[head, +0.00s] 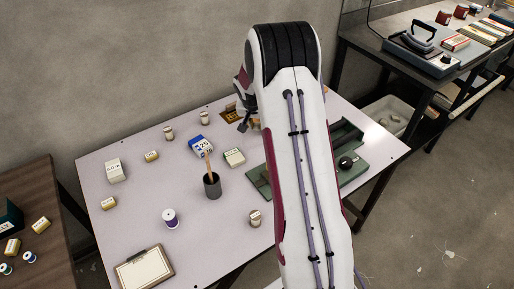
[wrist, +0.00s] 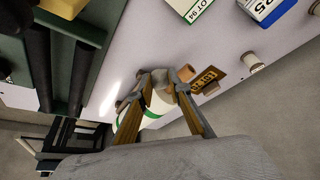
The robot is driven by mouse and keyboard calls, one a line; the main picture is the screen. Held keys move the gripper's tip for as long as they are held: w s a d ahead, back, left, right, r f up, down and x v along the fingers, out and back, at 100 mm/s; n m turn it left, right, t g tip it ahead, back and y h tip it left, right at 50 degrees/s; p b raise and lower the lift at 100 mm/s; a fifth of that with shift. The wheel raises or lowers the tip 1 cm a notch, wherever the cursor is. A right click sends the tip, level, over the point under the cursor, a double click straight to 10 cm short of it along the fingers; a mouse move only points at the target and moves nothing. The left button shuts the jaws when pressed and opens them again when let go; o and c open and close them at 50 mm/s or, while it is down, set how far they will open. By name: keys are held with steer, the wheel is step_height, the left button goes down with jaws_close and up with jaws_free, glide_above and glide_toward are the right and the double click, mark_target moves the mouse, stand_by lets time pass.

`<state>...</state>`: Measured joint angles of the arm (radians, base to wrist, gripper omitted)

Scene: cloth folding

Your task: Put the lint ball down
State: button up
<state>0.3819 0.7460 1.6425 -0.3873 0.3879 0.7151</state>
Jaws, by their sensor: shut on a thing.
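My gripper (wrist: 167,80) shows in the wrist view with its two fingers closed in around a small grey, fuzzy-looking lump, which appears to be the lint ball (wrist: 160,84). The lump sits between the fingertips, over the pale table; whether it touches the table is hard to tell. A white round container with a green band (wrist: 152,124) lies behind the fingers, partly hidden by them. In the head view my arm hides most of the gripper and the lint ball; only a dark part shows left of the arm.
The pale table (head: 130,205) holds a dark cup (head: 212,188), a blue-and-white box (head: 200,147), several spools and small boxes, and a clipboard (head: 145,270). A brown lettered plate (wrist: 208,78) lies near the fingers. A green device (head: 348,150) stands right of my arm.

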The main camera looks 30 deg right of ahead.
glide_above(257, 147)
steer(key=s+a, duration=0.1)
steer(key=shift+s+f, duration=0.15)
steer(key=shift+f, duration=3)
steer(key=shift+f, duration=1.85)
steer(key=shift+f, duration=0.1)
steer(key=o, duration=0.7)
steer(key=shift+c, duration=0.2)
steer(key=v, duration=1.2)
